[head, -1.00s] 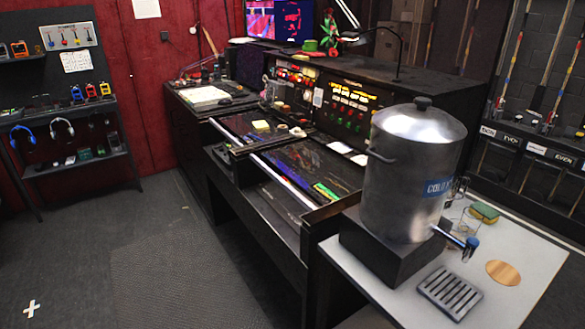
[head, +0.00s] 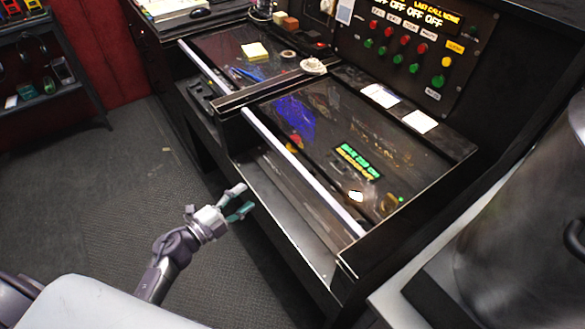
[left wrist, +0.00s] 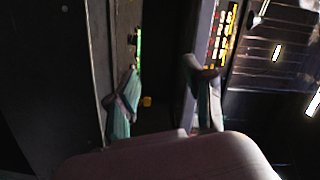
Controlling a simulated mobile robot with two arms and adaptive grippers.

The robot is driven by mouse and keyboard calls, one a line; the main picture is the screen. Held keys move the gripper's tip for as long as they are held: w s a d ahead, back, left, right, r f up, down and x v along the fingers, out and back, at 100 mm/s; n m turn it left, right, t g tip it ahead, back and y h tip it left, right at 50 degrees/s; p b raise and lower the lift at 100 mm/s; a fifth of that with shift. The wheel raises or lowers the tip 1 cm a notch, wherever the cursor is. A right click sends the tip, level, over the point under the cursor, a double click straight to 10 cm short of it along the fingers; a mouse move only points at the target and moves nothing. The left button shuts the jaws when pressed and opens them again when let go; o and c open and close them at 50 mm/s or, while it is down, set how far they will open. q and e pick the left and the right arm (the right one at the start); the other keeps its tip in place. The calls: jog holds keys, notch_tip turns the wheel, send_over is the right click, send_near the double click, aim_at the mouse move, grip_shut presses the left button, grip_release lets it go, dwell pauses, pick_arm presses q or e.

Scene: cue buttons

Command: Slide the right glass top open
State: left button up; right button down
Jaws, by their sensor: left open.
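The right glass top (head: 322,150) is a dark reflective pane in the desk, with a pale metal bar (head: 300,170) along its front edge. Green and yellow lit text and a few small coloured shapes show in or on it. My left gripper (head: 241,204) is open and empty, in front of the desk's front ledge, left of and below the bar. In the left wrist view its two fingers (left wrist: 165,108) are spread apart, with dark desk parts beyond them. I cannot tell there which part is the glass top. My right gripper is not in view.
A button panel (head: 415,45) stands behind the desk. A metal urn (head: 520,240) stands at the right. Open grey floor (head: 90,200) lies left of the desk.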

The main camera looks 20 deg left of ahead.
aim_at(289, 164)
pick_arm(q)
notch_tip(289, 164, up, 8)
jog(key=d+m+g+h, duration=0.2)
jog(key=d+m+h, duration=0.1)
jog(key=m, duration=0.4)
jog(key=p+x, duration=0.1)
jog(key=x, duration=1)
jog(key=shift+w+d+f, duration=0.1)
jog(key=shift+w, duration=0.15)
jog(key=shift+w+d, duration=0.3)
jog(key=shift+w, duration=0.1)
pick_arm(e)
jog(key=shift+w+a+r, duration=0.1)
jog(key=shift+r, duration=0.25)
pick_arm(q)
grip_shut()
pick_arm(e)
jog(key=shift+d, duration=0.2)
